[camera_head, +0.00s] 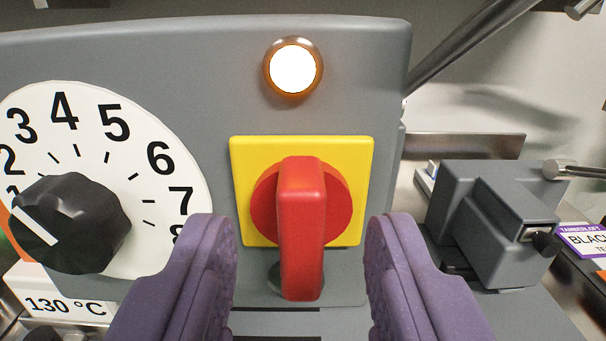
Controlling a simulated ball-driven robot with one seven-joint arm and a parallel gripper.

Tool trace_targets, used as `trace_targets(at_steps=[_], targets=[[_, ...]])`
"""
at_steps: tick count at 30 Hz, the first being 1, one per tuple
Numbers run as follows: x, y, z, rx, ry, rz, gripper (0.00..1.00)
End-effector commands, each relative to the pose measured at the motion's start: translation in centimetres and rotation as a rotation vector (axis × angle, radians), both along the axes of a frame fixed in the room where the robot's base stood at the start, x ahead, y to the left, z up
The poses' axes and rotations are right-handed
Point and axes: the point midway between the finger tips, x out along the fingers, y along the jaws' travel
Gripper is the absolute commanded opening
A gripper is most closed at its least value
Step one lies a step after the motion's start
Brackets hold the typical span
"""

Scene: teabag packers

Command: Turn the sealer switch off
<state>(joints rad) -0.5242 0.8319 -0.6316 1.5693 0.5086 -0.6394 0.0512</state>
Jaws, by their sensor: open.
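The sealer switch (302,225) is a red rotary handle on a red disc, set on a yellow square plate (245,160) on the grey sealer panel (180,60). The handle stands upright, its long grip running vertically. A round lamp (293,69) above it glows white with an orange rim. My gripper (302,255) is open, with one purple finger on each side of the handle's lower part. A gap shows between each finger and the handle, so neither appears to touch it. Whether the fingertips reach as deep as the handle is hard to tell.
A white numbered dial with a black knob (68,222) is on the left, close to my left finger. A label (65,306) below reads 130 °C. A grey block mechanism (500,222) stands at right, near my right finger. A metal bar (465,45) slants at upper right.

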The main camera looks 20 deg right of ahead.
Motion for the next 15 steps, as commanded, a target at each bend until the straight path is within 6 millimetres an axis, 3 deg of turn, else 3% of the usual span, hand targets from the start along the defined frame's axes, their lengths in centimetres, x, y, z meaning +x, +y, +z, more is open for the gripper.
trace_targets(at_steps=[6, 14, 15], targets=[[2.3, -0.6, 0.0, 0.001, 0.000, 0.000, 0.43], [2.5, -0.7, 0.1, 0.001, 0.000, 0.000, 0.43], [2.5, -0.7, 0.1, 0.001, 0.000, 0.000, 0.36]])
